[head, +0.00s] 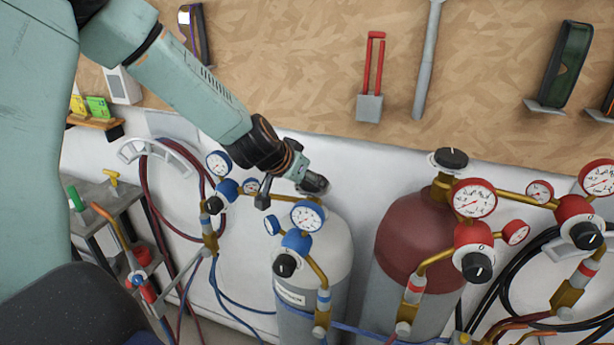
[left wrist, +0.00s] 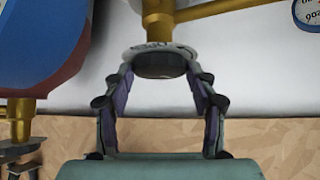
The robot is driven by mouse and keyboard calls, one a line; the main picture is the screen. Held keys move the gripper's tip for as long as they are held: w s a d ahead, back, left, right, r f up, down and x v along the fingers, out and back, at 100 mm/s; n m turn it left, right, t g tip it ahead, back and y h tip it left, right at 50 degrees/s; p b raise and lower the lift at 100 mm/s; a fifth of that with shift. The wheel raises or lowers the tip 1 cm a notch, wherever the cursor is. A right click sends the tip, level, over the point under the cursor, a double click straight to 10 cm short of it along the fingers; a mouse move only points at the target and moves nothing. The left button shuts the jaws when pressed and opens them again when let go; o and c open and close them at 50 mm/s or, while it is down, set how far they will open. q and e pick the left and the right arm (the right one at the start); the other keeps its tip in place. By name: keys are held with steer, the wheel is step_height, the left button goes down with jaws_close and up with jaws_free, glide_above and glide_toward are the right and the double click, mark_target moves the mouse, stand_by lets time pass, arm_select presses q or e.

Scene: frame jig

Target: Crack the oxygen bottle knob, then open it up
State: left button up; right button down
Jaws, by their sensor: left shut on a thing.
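The oxygen bottle (head: 330,262) is the light grey cylinder with blue-trimmed gauges, in the middle of the head view. My left gripper (head: 313,184) is at the top of this bottle, behind its gauges. In the left wrist view the two fingers (left wrist: 163,88) are on either side of the dark round knob (left wrist: 160,66), shut on it. A pale disc with lettering (left wrist: 152,50) and a brass stem (left wrist: 160,18) show beyond the knob. In the head view the knob is mostly hidden by the gripper. My right gripper is in neither view.
A red-topped bottle (head: 411,236) with a black knob (head: 451,159) and red-trimmed gauges (head: 473,198) stands to the right. Blue gauges (head: 308,215) sit close in front of my gripper. Hoses hang at the left, and tools hang on the board behind.

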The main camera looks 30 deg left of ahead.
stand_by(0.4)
arm_select(q)
steer(key=o, duration=1.1)
steer(key=shift+w, duration=0.1)
steer(key=shift+o, duration=0.2)
steer(key=shift+r, duration=0.1)
steer(key=v, duration=0.7)
steer(key=shift+s, duration=0.3)
steer(key=shift+d+r, duration=0.1)
steer(key=shift+w, duration=0.1)
